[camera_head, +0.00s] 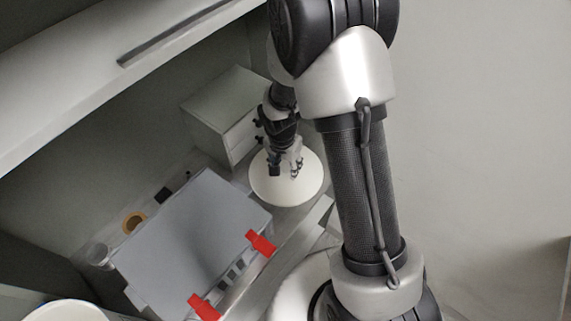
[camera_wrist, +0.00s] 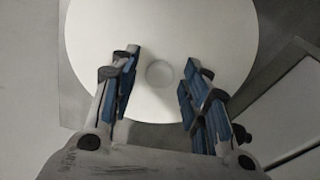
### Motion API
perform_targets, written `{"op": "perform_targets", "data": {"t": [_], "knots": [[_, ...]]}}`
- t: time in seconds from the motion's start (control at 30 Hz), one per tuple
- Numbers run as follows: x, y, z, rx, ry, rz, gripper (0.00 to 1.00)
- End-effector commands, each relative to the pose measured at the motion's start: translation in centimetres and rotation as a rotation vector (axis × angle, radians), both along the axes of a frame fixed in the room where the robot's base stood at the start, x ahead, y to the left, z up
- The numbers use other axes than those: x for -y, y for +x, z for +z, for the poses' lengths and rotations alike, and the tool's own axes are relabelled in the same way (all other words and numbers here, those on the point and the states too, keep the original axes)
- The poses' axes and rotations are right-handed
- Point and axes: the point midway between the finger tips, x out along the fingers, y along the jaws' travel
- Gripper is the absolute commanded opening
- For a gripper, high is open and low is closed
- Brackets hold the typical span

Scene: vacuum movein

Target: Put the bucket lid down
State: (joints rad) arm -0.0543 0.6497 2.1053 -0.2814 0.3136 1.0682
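The bucket lid is a round white disc (camera_head: 272,190) beside a pale box in the head view, apparently lying flat on the grey surface. It fills most of the upper wrist view (camera_wrist: 160,25), with a small round knob (camera_wrist: 160,73) at its middle. My gripper (camera_head: 286,170) is over the lid. In the wrist view my gripper (camera_wrist: 158,78) is open, its blue-padded fingers on either side of the knob with visible gaps. I cannot tell the exact height of the fingertips above the lid. Part of the lid is hidden behind the gripper.
A grey case (camera_head: 195,235) with two red latches (camera_head: 261,243) lies left of the lid. A pale box (camera_head: 222,115) stands behind it, under a shelf (camera_head: 95,75). A white round rim (camera_head: 70,311), possibly the bucket, shows at the bottom left.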

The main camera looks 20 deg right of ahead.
Motion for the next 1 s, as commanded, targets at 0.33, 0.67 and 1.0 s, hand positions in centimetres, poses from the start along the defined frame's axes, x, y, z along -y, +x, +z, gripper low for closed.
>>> {"op": "perform_targets", "data": {"t": [0.33, 0.67, 1.0], "knots": [[0.0, 0.0, 0.3, 0.000, 0.000, 0.000, 0.44], [-0.5, -0.4, 6.3, 0.004, 0.000, 0.000, 0.44], [-0.9, -1.0, 11.6, 0.001, 0.000, 0.000, 0.44]]}}
